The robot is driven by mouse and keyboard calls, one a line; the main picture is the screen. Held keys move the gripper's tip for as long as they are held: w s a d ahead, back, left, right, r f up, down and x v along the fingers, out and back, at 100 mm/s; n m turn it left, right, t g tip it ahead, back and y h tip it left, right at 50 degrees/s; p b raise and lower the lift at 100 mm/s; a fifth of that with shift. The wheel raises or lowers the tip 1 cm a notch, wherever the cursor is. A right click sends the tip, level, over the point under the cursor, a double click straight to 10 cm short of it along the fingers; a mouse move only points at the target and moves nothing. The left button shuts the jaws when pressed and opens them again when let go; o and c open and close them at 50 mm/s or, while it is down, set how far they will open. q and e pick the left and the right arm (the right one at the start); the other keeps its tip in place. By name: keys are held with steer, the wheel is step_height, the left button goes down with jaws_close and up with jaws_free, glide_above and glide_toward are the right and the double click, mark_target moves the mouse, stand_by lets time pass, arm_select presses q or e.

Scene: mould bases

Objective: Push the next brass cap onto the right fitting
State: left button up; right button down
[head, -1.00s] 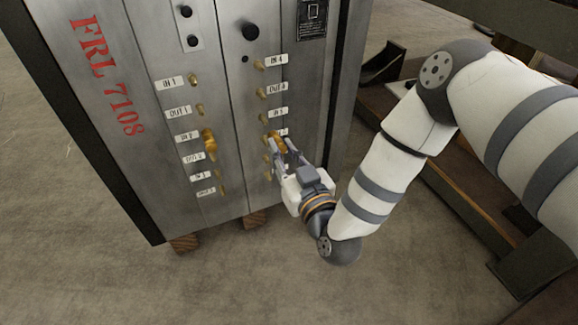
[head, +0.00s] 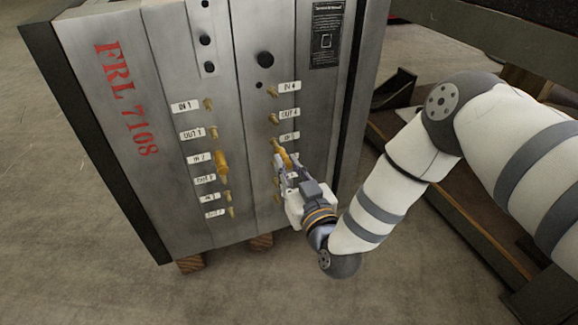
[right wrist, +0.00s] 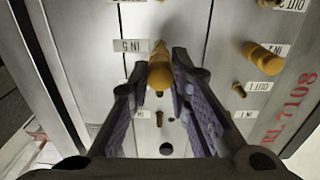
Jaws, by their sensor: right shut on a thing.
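The metal cabinet panel (head: 190,70) has two columns of small brass fittings with white labels. My right gripper (head: 281,166) is shut on a brass cap (head: 283,156) at the right column, by the IN 5 label (head: 289,137). In the right wrist view the cap (right wrist: 160,72) sits between the fingers (right wrist: 159,90). The tip of a brass fitting (right wrist: 160,46) shows just past it, beside the IN 5 label (right wrist: 131,45). I cannot tell if cap and fitting touch. Another brass cap (head: 222,164) is on the IN 2 fitting. My left gripper is not in view.
Bare fittings IN 4 (head: 272,91) and OUT 4 (head: 273,118) stand above the held cap. Dark shelving (head: 470,235) stands at the right, behind my right arm. The floor (head: 90,275) in front is clear.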

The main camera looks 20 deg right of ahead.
mark_target(283, 157)
steer(key=shift+w, duration=0.2)
steer(key=shift+w, duration=0.2)
steer(key=shift+w, duration=0.4)
steer(key=shift+w, duration=0.2)
stand_by(0.3)
steer(key=shift+w, duration=0.3)
steer(key=shift+w, duration=0.15)
steer(key=shift+w, duration=0.3)
